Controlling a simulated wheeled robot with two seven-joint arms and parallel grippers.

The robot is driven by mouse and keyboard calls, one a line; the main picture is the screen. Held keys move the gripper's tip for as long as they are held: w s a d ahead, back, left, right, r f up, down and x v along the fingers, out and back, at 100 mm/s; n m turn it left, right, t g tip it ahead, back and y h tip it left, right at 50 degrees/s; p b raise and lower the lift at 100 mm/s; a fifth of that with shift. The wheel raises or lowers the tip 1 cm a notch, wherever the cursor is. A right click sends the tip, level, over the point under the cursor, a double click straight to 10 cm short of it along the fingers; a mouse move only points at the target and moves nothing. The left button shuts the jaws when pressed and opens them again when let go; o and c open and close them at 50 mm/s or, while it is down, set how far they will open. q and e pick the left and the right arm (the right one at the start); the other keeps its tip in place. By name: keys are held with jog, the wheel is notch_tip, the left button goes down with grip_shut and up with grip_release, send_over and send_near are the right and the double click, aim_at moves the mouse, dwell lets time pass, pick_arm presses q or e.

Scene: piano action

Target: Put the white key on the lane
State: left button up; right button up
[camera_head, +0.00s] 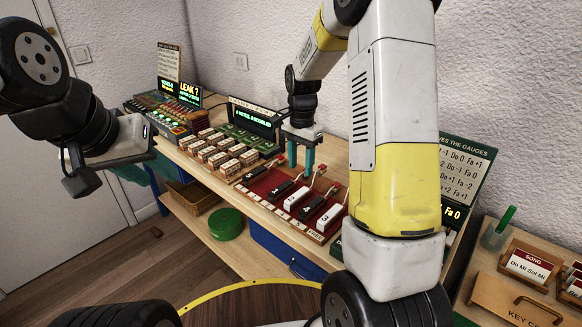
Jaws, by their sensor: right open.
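A red board (262,190) with numbered lanes lies on the bench. Two white keys lie on it, one in the middle (297,198) and one further right (329,216). Black keys (311,208) lie between and beside them. My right gripper (301,168) points down over the back of the board, with its teal fingers apart. Nothing shows between them; I cannot tell its exact height above the keys. My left gripper (148,173) is at the left, away from the board, with teal fingers apart beyond its body and no held thing visible.
Pale labelled blocks (223,158) stand in rows left of the board. A lit display (252,119) stands behind. My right arm hides part of the bench's right side.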

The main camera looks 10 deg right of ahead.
jog(key=s+r+n+t+y, duration=0.1)
jog(key=s+r+n+t, duration=0.3)
jog(key=s+r, duration=0.9)
jog(key=s+a+r+n+t, duration=0.1)
jog(key=s+r+n, duration=0.1)
jog(key=s, duration=0.3)
jog(key=s+a+r+n+t+y, duration=0.1)
jog(key=s+r+n, duration=0.1)
jog(key=s+n, duration=0.3)
jog(key=shift+s+r, duration=0.35)
jog(key=shift+s, duration=0.3)
